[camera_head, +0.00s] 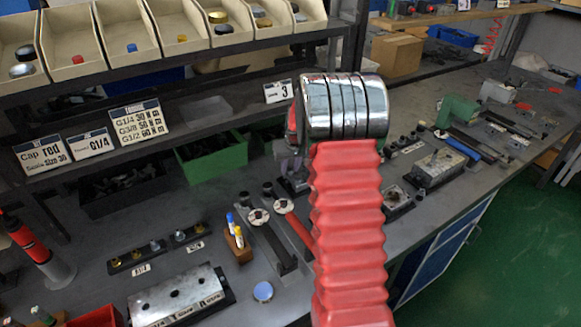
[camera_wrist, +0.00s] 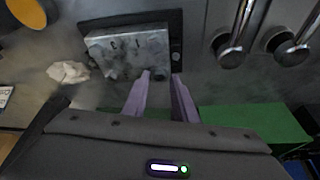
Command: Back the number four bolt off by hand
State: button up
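In the wrist view, a grey metal valve block (camera_wrist: 128,52) sits on a dark plate, with small dark holes in its face and dark knobs along its near edge. I cannot read numbers there, so I cannot tell which bolt is number four. My gripper (camera_wrist: 160,75) has two pale purple fingers, apart with nothing seen between them; the tips are close to the block's near right corner. I cannot tell whether they touch it. That view shows a block at the front left (camera_head: 180,295) and another at the right (camera_head: 438,167).
A white crumpled cloth (camera_wrist: 68,72) lies left of the block. Two chrome rods with round ends (camera_wrist: 240,35) stand to its right, and a green bin (camera_wrist: 260,122) is nearer. In the head view, shelf bins (camera_head: 125,38) line the back, and a marker holder (camera_head: 237,243) stands near the front.

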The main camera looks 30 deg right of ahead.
jog(key=shift+c, duration=0.3)
grip_shut()
dwell(0.4)
jog(key=shift+d+n+y, duration=0.15)
jog(key=shift+n+y, duration=0.25)
jog(key=shift+n, duration=0.65)
jog(key=shift+d+n+y, duration=0.1)
jog(key=shift+n+y, duration=0.3)
jog(key=shift+n, duration=0.65)
jog(key=shift+n, duration=0.4)
jog(key=shift+w+d+n+y, duration=0.1)
jog(key=shift+n+y, duration=0.45)
jog(key=shift+n, duration=0.7)
jog(key=shift+d+n+y, duration=0.1)
jog(key=shift+n+y, duration=0.45)
jog(key=shift+n, duration=0.7)
jog(key=n, duration=0.2)
jog(key=n+g+y, duration=0.1)
jog(key=n, duration=0.1)
jog(key=n+g, duration=0.1)
jog(key=shift+w+d+n+y, duration=0.15)
jog(key=shift+w+n+y, duration=0.15)
jog(key=shift+n, duration=0.1)
jog(key=shift+w+n+g, duration=0.1)
jog(key=shift+n+g, duration=0.45)
jog(key=shift+n, duration=0.95)
jog(key=shift+n+g, duration=0.55)
jog(key=shift+n, duration=0.95)
